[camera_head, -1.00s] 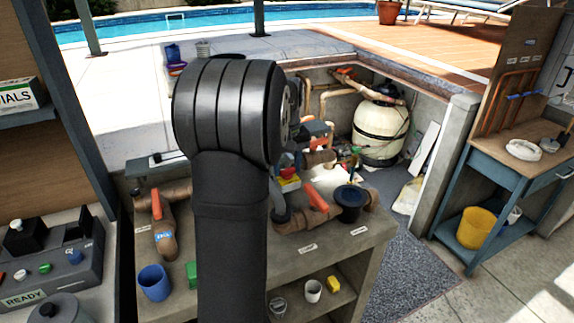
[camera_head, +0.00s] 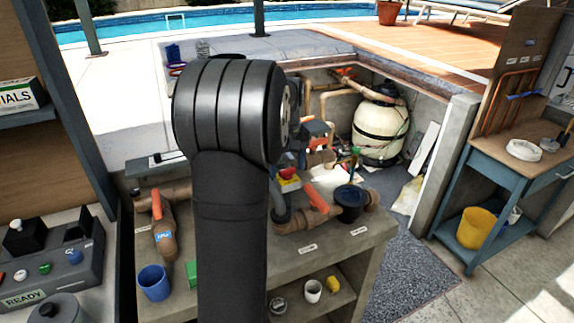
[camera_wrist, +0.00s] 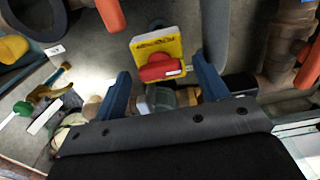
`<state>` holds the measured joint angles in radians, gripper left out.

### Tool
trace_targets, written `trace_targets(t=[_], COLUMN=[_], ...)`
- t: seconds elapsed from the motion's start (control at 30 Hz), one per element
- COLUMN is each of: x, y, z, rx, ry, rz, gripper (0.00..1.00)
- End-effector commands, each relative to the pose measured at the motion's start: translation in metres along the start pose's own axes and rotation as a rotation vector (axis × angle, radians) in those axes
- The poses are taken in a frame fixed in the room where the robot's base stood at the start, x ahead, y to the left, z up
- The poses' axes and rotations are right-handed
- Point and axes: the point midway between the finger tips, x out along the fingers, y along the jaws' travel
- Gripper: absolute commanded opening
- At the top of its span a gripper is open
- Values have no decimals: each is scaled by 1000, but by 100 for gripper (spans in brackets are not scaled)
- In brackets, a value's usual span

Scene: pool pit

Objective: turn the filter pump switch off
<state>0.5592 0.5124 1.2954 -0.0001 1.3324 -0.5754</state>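The filter pump switch is a red knob (camera_wrist: 160,68) on a yellow plate (camera_wrist: 146,46) in the wrist view. It also shows small beside my arm in the head view, as a red and yellow patch (camera_head: 288,175). My gripper (camera_wrist: 163,68) is open, with one blue finger on each side of the red knob in the picture. A gap shows between the knob and each finger. I cannot tell how deep the knob sits between them.
An orange-handled valve (camera_head: 316,199) and a dark round cap (camera_head: 351,197) stand right of the switch. Another orange-handled valve (camera_head: 157,207) is on the left. A blue cup (camera_head: 154,282) stands at the bench front. Orange handles also hang close in the wrist view (camera_wrist: 110,14).

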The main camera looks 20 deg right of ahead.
Motion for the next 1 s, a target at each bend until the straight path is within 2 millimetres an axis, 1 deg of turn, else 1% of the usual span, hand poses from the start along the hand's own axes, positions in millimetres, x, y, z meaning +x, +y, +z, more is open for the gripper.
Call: trace_targets(t=[0.23,0.37,0.47,0.8,0.9,1.0], x=[-3,-18,-39,-123,-143,-158], y=[0,0,0,0,0,0], z=[0,0,-1,0,-1,0], rx=[1,1,1,0,0,0], ry=[0,1,4,3,3,1], rz=[0,1,2,2,2,1], gripper=[67,67,67,67,67,67])
